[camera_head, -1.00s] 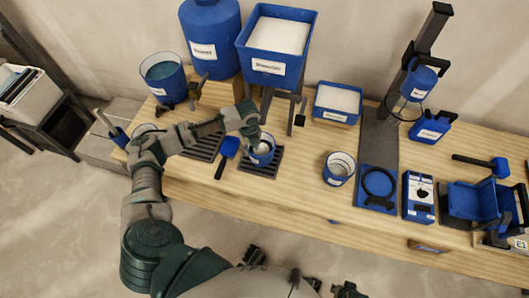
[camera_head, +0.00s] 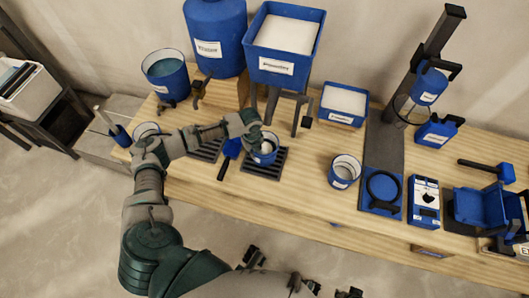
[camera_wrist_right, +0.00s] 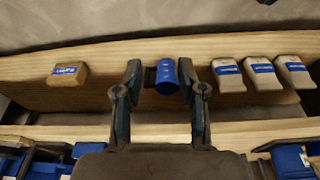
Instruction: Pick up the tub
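A blue tub (camera_head: 266,158) with a pale inside stands on the dark slatted grate (camera_head: 274,170) at the middle of the bench. My left gripper (camera_head: 258,138) is at this tub's rim, on its far left side. Its fingertips are partly hidden, so I cannot tell whether they grip the rim. A second blue-and-white tub (camera_head: 342,182) stands apart on the bare wood to the right. In the right wrist view my right gripper (camera_wrist_right: 159,72) has its fingers spread. A blue cylindrical thing (camera_wrist_right: 167,76) shows between them, with no visible contact.
A blue scoop (camera_head: 231,149) lies left of the grate. A large hopper (camera_head: 282,66) stands behind it on legs. A blue bucket (camera_head: 164,80) is at the back left. In the right wrist view a brown box (camera_wrist_right: 68,75) and three pale bags (camera_wrist_right: 262,78) rest on wood.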

